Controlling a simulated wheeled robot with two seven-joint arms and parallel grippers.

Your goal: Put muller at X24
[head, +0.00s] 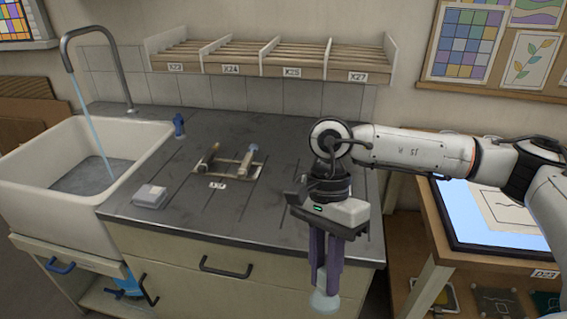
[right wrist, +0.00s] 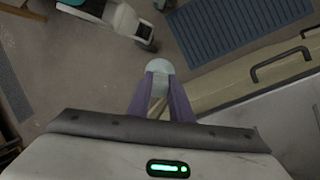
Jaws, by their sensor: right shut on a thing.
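My right gripper (head: 326,268) points down in front of the counter's front edge, its purple fingers shut on the muller. The muller (head: 325,302) shows as a pale, glassy rounded end below the fingertips. It also shows in the right wrist view (right wrist: 158,67) between the purple fingers (right wrist: 160,92); the fingers hide part of it. The label X24 (head: 231,69) is on the front of the second compartment from the left in the wall rack (head: 270,69). That compartment's slatted top looks empty. My left gripper is not in view.
The dark counter (head: 275,215) holds a wooden stand with tools (head: 232,166), a pale block (head: 150,196) and a blue bottle (head: 179,125). A sink (head: 100,130) with running water is at left. A light table (head: 480,225) is at right, beside my arm.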

